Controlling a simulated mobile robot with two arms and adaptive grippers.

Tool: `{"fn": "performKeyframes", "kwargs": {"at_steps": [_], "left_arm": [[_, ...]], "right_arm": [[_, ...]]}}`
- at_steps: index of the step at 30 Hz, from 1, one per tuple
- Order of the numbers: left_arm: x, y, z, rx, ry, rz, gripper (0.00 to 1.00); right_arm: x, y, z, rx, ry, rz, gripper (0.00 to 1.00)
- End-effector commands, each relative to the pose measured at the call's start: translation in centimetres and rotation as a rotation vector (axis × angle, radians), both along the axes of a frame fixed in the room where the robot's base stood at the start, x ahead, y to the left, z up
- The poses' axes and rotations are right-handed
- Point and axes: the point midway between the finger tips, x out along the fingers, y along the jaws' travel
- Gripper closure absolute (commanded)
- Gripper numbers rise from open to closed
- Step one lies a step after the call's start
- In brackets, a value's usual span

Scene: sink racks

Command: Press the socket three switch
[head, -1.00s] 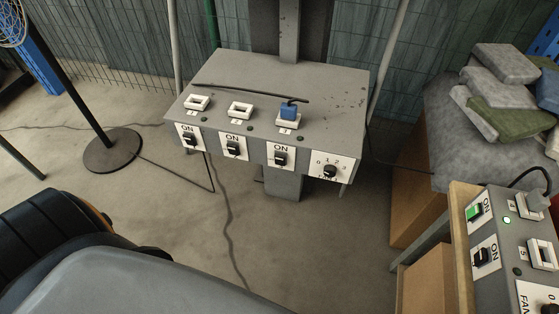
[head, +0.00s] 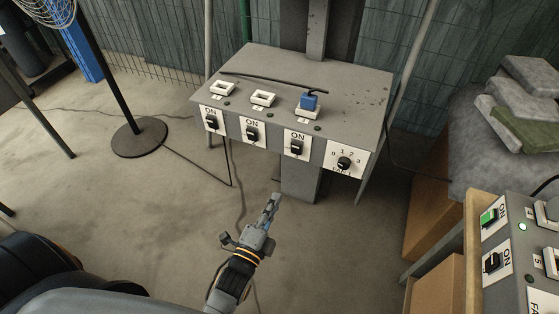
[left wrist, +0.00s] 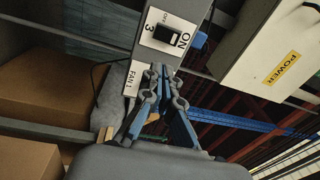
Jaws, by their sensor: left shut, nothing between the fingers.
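The grey socket panel (head: 350,90) stands ahead in the head view. Its third switch (head: 296,147) is a black rocker on a white plate marked ON, below the socket with a blue plug (head: 309,102). The same switch (left wrist: 167,35) shows in the left wrist view, beside a "3" and an ON/OFF label. My left gripper (head: 272,203) is shut and empty, below and in front of the panel, apart from the switch. In the left wrist view its fingertips (left wrist: 163,72) point toward the switch plate. My right gripper is not in view.
Two other switches (head: 252,133) (head: 212,122) sit left of the third, and a fan knob (head: 344,163) sits right. A second panel (head: 515,275) with a lit green switch stands at lower right. A black fan stand (head: 140,138) is at left. Open floor lies below the panel.

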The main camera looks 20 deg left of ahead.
Motion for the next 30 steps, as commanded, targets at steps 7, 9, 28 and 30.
{"fn": "performKeyframes", "kwargs": {"at_steps": [7,9,28,30], "left_arm": [[0.1,0.4,2.3,0.065,-0.062,0.016,1.0],[0.1,0.4,2.3,0.064,-0.061,0.016,1.0],[7.5,0.1,3.5,0.06,-0.063,0.015,1.0],[9.0,0.0,3.6,0.06,-0.062,0.015,1.0]], "right_arm": [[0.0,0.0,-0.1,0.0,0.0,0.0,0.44],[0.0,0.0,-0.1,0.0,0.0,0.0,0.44],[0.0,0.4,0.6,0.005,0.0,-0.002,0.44],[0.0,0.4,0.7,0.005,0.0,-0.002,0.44]]}}
